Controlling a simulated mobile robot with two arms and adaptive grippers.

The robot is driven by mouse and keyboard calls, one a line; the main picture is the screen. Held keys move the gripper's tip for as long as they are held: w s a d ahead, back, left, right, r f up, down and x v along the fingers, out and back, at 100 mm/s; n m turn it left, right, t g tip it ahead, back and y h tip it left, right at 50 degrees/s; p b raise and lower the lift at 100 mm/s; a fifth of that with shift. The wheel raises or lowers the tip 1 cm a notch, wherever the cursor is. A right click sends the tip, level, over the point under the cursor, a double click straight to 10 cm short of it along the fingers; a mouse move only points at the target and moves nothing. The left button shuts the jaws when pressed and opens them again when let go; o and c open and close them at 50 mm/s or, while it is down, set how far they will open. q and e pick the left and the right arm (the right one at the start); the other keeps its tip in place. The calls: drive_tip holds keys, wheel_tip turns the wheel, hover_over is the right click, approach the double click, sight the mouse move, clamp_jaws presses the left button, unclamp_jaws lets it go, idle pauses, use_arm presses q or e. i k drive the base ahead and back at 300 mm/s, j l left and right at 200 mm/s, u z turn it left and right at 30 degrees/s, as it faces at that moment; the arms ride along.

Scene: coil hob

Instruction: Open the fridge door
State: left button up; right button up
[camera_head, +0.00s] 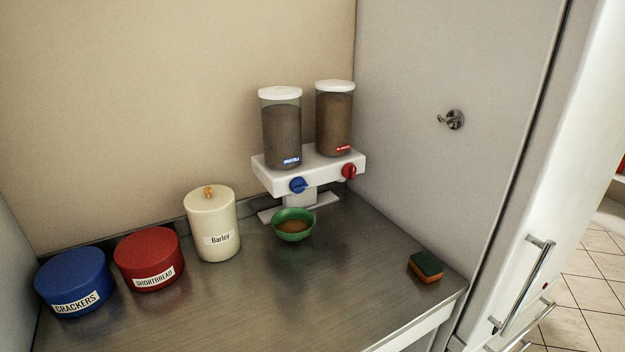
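A tall white fridge (575,150) stands at the right edge of the view, seen at a steep angle. A silver bar handle (528,285) is fixed upright on its front, towards the lower right. A second silver handle (530,326) shows just below it, partly cut off by the bottom edge. The fridge door appears shut against the body. Neither of my grippers is in view.
A metal counter holds a blue crackers tin (75,283), a red shortbread tin (150,259), a barley jar (212,223), a green bowl (293,225), a twin dispenser (308,168) and a sponge (426,267). Tiled floor (590,300) lies open at the right.

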sight(576, 147)
drive_tip(key=z, duration=1.25)
